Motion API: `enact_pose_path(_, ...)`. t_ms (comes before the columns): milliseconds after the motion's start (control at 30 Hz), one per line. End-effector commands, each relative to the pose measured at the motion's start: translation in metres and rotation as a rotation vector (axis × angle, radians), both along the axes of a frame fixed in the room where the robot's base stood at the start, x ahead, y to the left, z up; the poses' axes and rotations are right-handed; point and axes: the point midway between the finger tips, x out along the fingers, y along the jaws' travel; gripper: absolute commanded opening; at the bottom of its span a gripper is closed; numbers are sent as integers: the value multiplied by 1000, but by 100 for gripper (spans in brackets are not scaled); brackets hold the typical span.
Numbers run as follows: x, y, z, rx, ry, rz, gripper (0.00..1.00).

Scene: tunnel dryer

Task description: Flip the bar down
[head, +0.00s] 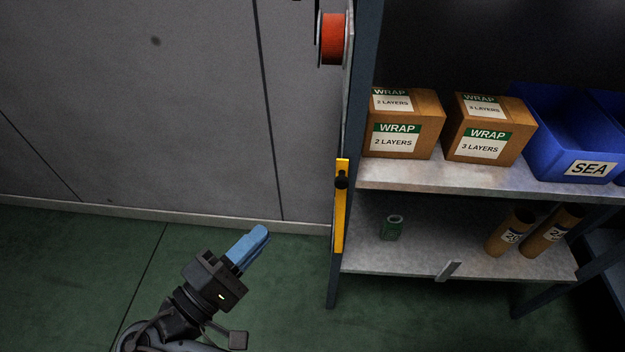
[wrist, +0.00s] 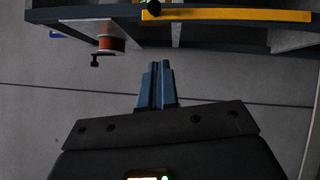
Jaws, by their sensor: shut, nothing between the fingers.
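A yellow bar (head: 341,218) lies along the outer side of the shelf's dark post in the head view, with a black knob (head: 341,181) near its upper part. In the wrist view the yellow bar (wrist: 235,16) runs across the top, with the black knob (wrist: 152,4) near its left end. My gripper (head: 262,232) has blue fingers, pressed together and empty. It is left of the bar in the head view and apart from it. In the wrist view my fingertips (wrist: 161,65) point up, below the bar and the post.
An orange spool (head: 333,39) is mounted higher on the same post. The shelf carries two wrap boxes (head: 402,138), a blue bin (head: 565,140), a green can (head: 392,228) and cardboard tubes (head: 508,234). The grey wall (head: 150,110) and green floor at left are clear.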

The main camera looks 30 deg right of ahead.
Motion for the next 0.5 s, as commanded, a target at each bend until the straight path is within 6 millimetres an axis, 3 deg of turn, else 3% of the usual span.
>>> enact_pose_path(500, 1, -6, 3, 5, -11, -11, 0)
